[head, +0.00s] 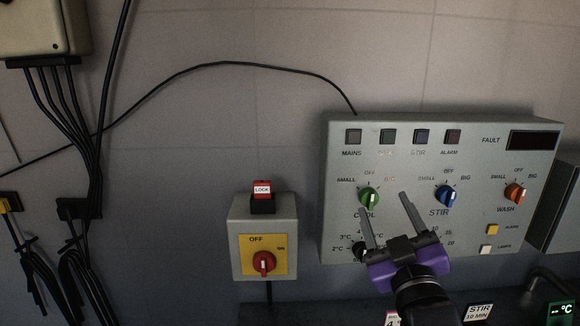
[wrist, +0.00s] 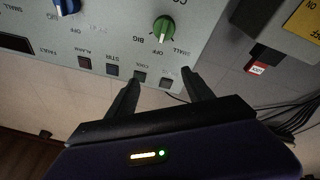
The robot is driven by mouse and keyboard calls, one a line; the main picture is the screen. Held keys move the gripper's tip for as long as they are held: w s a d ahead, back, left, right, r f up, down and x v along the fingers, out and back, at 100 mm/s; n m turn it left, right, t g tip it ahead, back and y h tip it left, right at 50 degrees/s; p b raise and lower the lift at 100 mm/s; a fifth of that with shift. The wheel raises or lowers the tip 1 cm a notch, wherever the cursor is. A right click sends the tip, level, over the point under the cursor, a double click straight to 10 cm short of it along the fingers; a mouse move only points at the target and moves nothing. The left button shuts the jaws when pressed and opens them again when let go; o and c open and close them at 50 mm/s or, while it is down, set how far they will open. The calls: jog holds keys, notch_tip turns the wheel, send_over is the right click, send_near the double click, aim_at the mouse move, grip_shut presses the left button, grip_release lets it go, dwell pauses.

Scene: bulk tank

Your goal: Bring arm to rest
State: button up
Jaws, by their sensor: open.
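My gripper (head: 386,220) is purple with two dark grey fingers. In the head view it stands in front of the lower part of a grey control panel (head: 470,150). Its fingers are spread apart with nothing between them, pointing up near the green COOL knob (head: 368,198). The gripper covers part of the panel's lower dial. In the wrist view the panel appears upside down, and the two fingertips (wrist: 160,78) are apart near its edge. The green knob (wrist: 163,28) lies beyond them. I cannot tell whether a finger touches the panel.
A grey box with a red rotary switch (head: 264,262) and a red LOCK tag (head: 262,189) is left of the panel. The panel also bears a blue STIR knob (head: 446,197) and an orange WASH knob (head: 515,193). Cables (head: 85,150) hang at left.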

jog(key=s+f+m+g, duration=0.2)
jog(key=s+f, duration=0.6)
jog(key=s, duration=0.7)
jog(key=s+d+f+m+g, duration=0.1)
jog(key=s+f+g, duration=0.1)
jog(key=s+f, duration=0.6)
jog(key=s+f+m+g, duration=0.2)
jog(key=s+f, duration=0.7)
jog(key=s, duration=1.2)
jog(key=shift+s+d+m, duration=0.15)
jog(key=shift+s+m, duration=0.15)
jog(key=shift+s, duration=0.05)
